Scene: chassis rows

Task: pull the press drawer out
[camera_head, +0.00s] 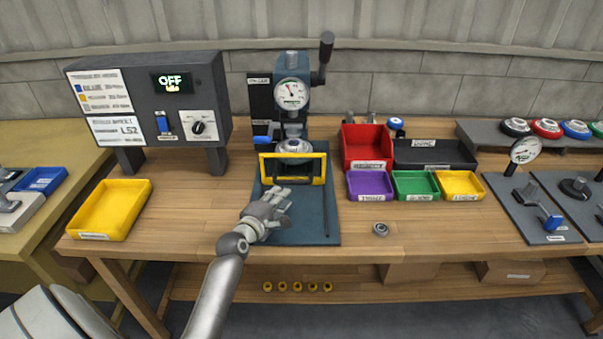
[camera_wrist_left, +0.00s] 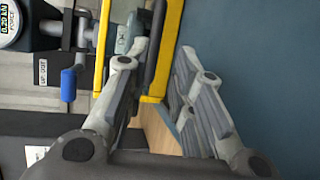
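The press drawer (camera_head: 320,169) is a yellow frame with a dark handle (camera_head: 291,181) across its front, at the foot of the dark press (camera_head: 292,110) in the head view. My left gripper (camera_head: 284,193) is open just in front of the handle, over the blue-grey base plate (camera_head: 308,222). In the left wrist view the open fingers (camera_wrist_left: 162,55) spread around the dark handle (camera_wrist_left: 153,45) and the yellow drawer edge (camera_wrist_left: 153,98). I cannot tell whether a finger touches them. My right gripper is not in view.
A control box (camera_head: 150,105) showing OFF stands left of the press, with a yellow tray (camera_head: 110,210) in front. Red (camera_head: 366,140), purple (camera_head: 370,186), green and yellow bins stand to the right. A small round part (camera_head: 380,229) lies on the wooden bench (camera_head: 420,228).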

